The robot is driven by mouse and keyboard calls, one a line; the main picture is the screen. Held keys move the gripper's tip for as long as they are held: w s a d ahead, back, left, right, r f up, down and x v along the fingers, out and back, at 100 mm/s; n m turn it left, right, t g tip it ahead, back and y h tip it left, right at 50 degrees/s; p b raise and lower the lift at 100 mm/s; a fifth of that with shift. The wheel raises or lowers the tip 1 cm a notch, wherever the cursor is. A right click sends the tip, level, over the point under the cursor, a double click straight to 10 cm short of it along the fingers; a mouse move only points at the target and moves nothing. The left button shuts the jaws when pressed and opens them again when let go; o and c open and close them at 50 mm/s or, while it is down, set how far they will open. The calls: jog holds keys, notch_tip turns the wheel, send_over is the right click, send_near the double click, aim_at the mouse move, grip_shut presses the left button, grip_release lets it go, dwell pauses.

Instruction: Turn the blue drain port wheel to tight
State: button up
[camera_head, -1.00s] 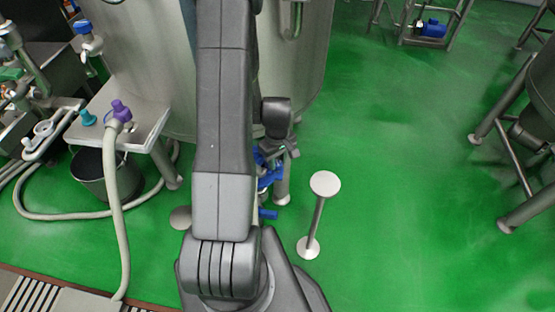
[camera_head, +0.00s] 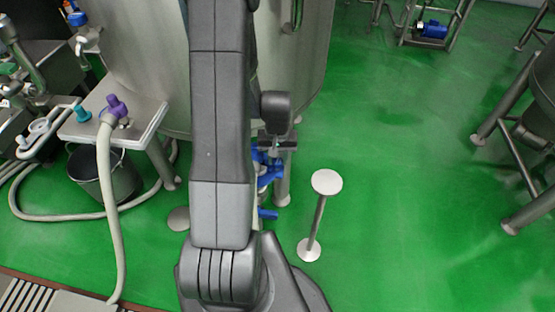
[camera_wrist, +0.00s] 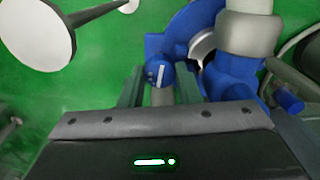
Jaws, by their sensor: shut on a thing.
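The blue drain port wheel (camera_wrist: 194,25) shows at the top middle of the wrist view as a curved blue rim beside a pale pipe. A blue knob with a white mark sits between my fingers there and seems to belong to the wheel. My gripper (camera_wrist: 158,82) is shut on this blue part. In the head view my gripper (camera_head: 274,148) is right of my arm, at the blue wheel (camera_head: 270,171) low by the tank. My arm and gripper hide much of the wheel there. I cannot read its tight mark.
A steel stand with a round top (camera_head: 326,182) is close right of the wheel. The tank (camera_head: 300,60) rises behind. A small table (camera_head: 140,113) with a hose, and a bucket (camera_head: 90,170), stand at left.

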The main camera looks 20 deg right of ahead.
aim_at(277, 160)
jog(key=m+b, duration=0.1)
jog(key=m, duration=0.3)
jog(key=shift+m, duration=0.3)
jog(key=m+b, duration=0.1)
jog(key=m, duration=0.2)
jog(key=shift+m, duration=0.3)
jog(key=m+b, duration=0.1)
jog(key=m, duration=0.3)
jog(key=shift+m, duration=1.9)
jog(key=o, duration=1)
notch_tip(277, 160, up, 14)
jog(key=shift+f+p, duration=0.1)
jog(key=shift+p, duration=0.85)
